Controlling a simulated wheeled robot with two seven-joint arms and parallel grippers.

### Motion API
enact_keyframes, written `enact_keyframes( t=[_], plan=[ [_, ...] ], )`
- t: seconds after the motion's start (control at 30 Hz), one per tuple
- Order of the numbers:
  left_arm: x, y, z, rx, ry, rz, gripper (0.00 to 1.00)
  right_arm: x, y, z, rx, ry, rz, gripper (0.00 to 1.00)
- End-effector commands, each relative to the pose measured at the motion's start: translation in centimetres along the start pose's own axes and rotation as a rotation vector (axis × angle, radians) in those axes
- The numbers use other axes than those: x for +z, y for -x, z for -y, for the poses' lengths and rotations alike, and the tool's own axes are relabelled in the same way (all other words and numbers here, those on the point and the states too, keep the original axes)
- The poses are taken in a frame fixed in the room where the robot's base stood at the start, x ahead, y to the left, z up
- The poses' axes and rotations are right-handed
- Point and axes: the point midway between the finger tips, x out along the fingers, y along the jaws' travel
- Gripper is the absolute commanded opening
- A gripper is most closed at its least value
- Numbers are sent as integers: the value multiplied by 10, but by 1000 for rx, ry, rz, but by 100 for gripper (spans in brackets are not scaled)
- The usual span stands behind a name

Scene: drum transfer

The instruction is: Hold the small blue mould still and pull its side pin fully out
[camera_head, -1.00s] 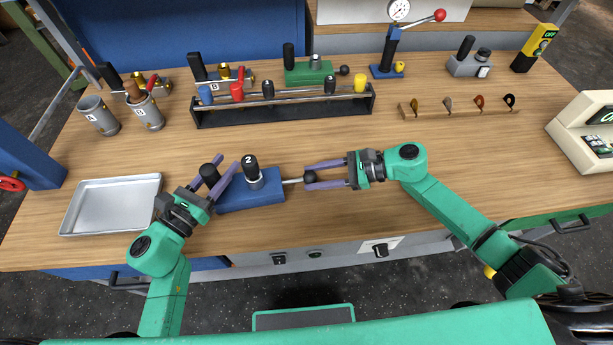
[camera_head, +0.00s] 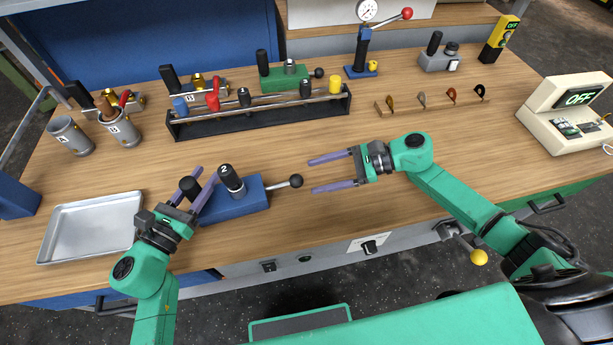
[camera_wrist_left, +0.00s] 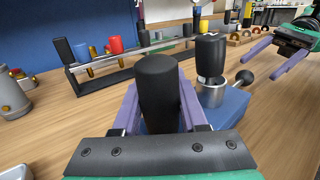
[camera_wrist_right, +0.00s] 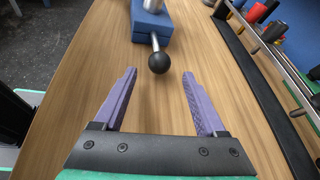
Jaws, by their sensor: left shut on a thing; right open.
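The small blue mould (camera_head: 248,196) lies on the bench in front of me, with a black knob marked 2 (camera_head: 229,178) and a black post (camera_head: 189,187). Its side pin sticks out to the right as a metal rod with a black ball (camera_head: 296,181); the rod still enters the block. My left gripper (camera_head: 206,172) is shut on the post; the left wrist view shows the post (camera_wrist_left: 158,90) between its fingers. My right gripper (camera_head: 311,175) is open and empty, its tips just right of the ball. In the right wrist view the ball (camera_wrist_right: 159,62) is ahead of the fingers.
A silver tray (camera_head: 92,256) stands left of my left gripper. Bench between mould and hooks is clear.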

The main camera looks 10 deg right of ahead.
Motion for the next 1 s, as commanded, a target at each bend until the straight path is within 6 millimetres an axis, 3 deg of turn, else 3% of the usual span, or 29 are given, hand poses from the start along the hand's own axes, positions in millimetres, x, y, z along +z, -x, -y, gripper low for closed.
enact_keyframes(
  t=[0.1,0.3,0.7,0.73,0.8,1.0],
  plan=[
    [-1,0,1,-3,2,-2,0,-1,34,-1,1,0,-5,73],
    [-1,0,2,-4,2,-2,0,-1,72,0,0,0,-3,73],
    [-1,0,2,-5,3,-2,0,0,78,0,0,1,0,73],
    [-1,0,2,-5,3,-2,54,0,78,0,0,1,0,73],
    [-1,0,2,-4,2,-2,77,0,78,0,0,1,0,73],
    [-1,0,1,-3,2,-1,77,0,77,0,-1,1,0,73]
  ],
)
